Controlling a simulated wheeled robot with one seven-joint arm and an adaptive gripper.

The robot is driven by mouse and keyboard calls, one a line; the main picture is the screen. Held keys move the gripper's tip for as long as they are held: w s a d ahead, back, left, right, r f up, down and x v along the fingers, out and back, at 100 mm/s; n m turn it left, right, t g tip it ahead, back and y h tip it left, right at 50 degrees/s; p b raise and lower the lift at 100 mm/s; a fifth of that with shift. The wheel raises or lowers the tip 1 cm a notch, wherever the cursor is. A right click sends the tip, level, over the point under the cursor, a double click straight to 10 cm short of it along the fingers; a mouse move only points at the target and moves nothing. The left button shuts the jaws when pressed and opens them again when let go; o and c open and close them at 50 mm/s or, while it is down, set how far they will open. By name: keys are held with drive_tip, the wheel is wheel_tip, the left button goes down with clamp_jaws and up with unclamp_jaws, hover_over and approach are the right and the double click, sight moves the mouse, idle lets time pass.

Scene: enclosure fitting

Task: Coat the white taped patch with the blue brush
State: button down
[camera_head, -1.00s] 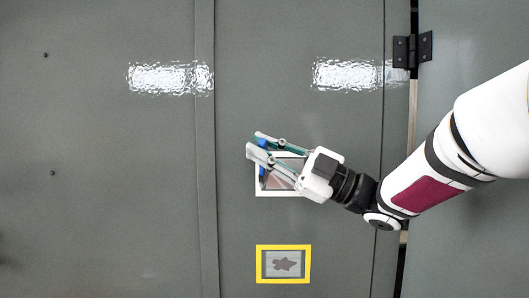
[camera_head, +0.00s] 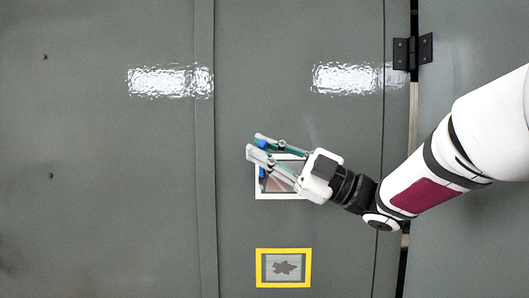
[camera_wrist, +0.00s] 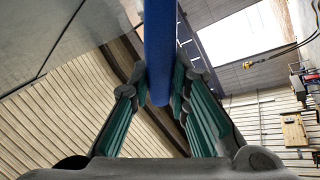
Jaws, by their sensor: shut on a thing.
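The white taped patch (camera_head: 258,190) is a white square frame on the grey cabinet door in the head view, with a dull reddish-grey area inside it. My gripper (camera_head: 262,150) lies in front of the patch and hides much of its upper and right parts. It is shut on the blue brush (camera_wrist: 160,50), whose blue handle runs up between the fingers in the wrist view. In the head view only bits of blue (camera_head: 262,173) show at the fingertips. The brush's bristles are hidden, and I cannot tell whether they touch the patch.
A yellow taped patch (camera_head: 260,268) with a dark blotch inside sits below the white one. A black hinge (camera_head: 412,51) is at the upper right beside the door gap. A raised vertical seam (camera_head: 205,150) runs left of the patches. The door surface to the left is clear.

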drive_tip(key=shift+w, duration=0.35)
drive_tip(key=shift+d, duration=0.1)
